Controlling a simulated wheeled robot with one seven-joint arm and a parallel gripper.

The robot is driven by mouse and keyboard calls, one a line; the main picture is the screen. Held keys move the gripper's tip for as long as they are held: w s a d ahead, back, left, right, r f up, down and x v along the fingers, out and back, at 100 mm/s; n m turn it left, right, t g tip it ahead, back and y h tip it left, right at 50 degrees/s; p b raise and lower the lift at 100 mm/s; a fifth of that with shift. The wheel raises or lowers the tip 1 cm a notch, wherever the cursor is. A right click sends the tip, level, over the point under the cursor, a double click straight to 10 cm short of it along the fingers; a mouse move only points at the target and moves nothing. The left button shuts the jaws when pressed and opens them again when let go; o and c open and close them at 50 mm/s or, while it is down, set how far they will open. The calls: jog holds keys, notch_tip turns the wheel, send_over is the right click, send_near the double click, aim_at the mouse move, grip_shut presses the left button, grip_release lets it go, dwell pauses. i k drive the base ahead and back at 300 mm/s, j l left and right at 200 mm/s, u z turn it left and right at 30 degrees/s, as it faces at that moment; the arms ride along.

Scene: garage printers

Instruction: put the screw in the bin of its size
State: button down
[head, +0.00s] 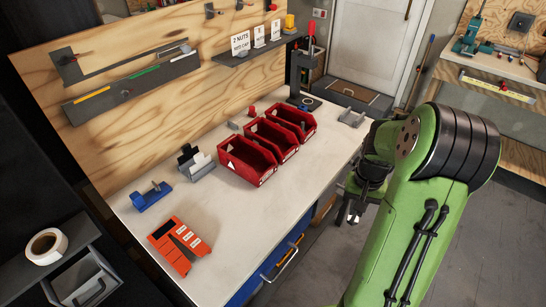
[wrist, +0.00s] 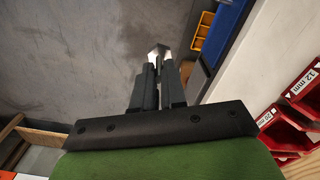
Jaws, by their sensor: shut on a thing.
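My gripper (head: 352,212) hangs off the front edge of the workbench (head: 225,210), over the floor, to the right of the bins. In the wrist view my gripper (wrist: 158,70) is shut on the screw (wrist: 158,50). Only a small bright metal end shows past the fingertips; its length is hidden. Three red bins stand in a row on the bench: a near bin (head: 247,162), a middle bin (head: 271,139) and a far bin (head: 294,121). In the wrist view, one bin (wrist: 307,92) is labelled 12 mm and another (wrist: 280,130) appears labelled 20 mm.
An orange slotted block (head: 178,246) lies at the bench's near end. A blue vise-like tool (head: 151,196) and a grey holder (head: 197,163) stand left of the bins. A black press with a red handle (head: 305,70) stands behind them.

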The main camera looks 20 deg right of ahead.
aim_at(260, 173)
jog(key=z, duration=0.2)
jog(key=i+l+u, duration=0.1)
jog(key=l+u, duration=0.15)
jog(key=u, duration=0.15)
jog(key=i+l+u, duration=0.1)
jog(key=l+u, duration=0.5)
jog(key=u, duration=0.2)
jog(key=l+u, duration=0.4)
jog(key=i+j, duration=0.05)
